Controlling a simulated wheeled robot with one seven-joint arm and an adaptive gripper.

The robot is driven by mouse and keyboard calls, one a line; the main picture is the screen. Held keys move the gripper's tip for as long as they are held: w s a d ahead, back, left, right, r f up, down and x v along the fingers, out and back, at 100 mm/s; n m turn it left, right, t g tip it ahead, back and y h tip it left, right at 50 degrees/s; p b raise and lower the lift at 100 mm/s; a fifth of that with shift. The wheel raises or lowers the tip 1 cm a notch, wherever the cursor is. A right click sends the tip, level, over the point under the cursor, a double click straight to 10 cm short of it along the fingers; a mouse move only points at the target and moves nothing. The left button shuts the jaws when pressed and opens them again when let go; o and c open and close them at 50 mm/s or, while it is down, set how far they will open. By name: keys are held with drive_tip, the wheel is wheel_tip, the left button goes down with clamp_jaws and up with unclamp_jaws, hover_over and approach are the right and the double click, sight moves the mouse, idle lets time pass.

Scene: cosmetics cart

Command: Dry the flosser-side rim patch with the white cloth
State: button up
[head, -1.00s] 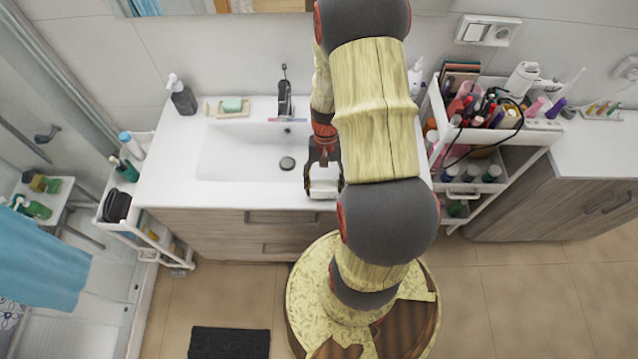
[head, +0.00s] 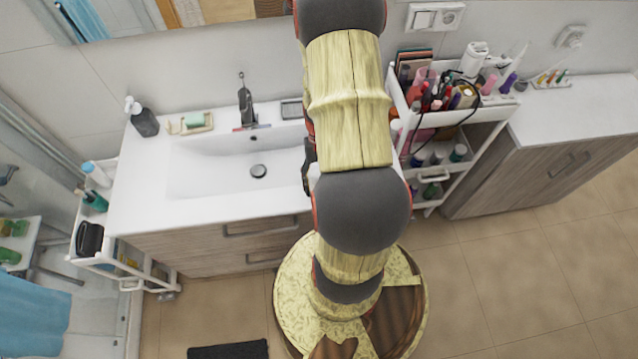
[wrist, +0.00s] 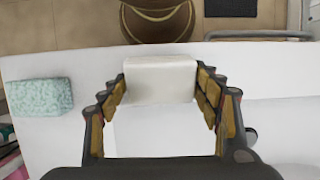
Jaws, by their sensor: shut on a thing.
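The white cloth (wrist: 160,78) is a thick folded pad between the fingers of my gripper (wrist: 160,92) in the wrist view. My gripper is shut on it, over the white countertop near its front edge. In the head view my arm hides the cloth and most of my gripper; only a dark edge of it shows right of the basin. The white sink basin (head: 215,165) has its rim visible on the left and front. I cannot make out a wet patch on the rim, and I cannot pick out the flosser.
A crowded white cart (head: 470,150) stands right of the sink. A soap dispenser (head: 145,122), soap dish (head: 190,123) and faucet (head: 246,108) stand along the back.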

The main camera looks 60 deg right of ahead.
drive_tip(key=shift+f, duration=0.45)
idle(0.8)
drive_tip(key=shift+w+a+r, duration=0.15)
drive_tip(key=shift+w+a, duration=1.4)
drive_tip(key=shift+w, duration=0.25)
drive_tip(key=shift+w+a, duration=1.6)
drive_tip(key=shift+w, duration=0.25)
drive_tip(key=shift+s+d+p, duration=0.35)
drive_tip(key=shift+s+d, duration=1.15)
drive_tip(key=shift+s, duration=0.25)
drive_tip(key=shift+s+d+f, duration=0.1)
drive_tip(key=shift+s+d, duration=0.7)
drive_tip(key=shift+s, duration=0.2)
drive_tip(key=shift+s+d+f, duration=0.1)
drive_tip(key=shift+s+d, duration=0.7)
drive_tip(key=shift+s, duration=0.15)
drive_tip(key=shift+w+a+r, duration=0.1)
drive_tip(key=shift+w+a, duration=1.45)
drive_tip(key=shift+w, duration=0.3)
drive_tip(key=shift+w+a, duration=1.55)
drive_tip(key=shift+w, duration=0.25)
drive_tip(key=shift+s+d+p, duration=0.5)
drive_tip(key=shift+s+d, duration=1.15)
drive_tip(key=shift+s, duration=0.25)
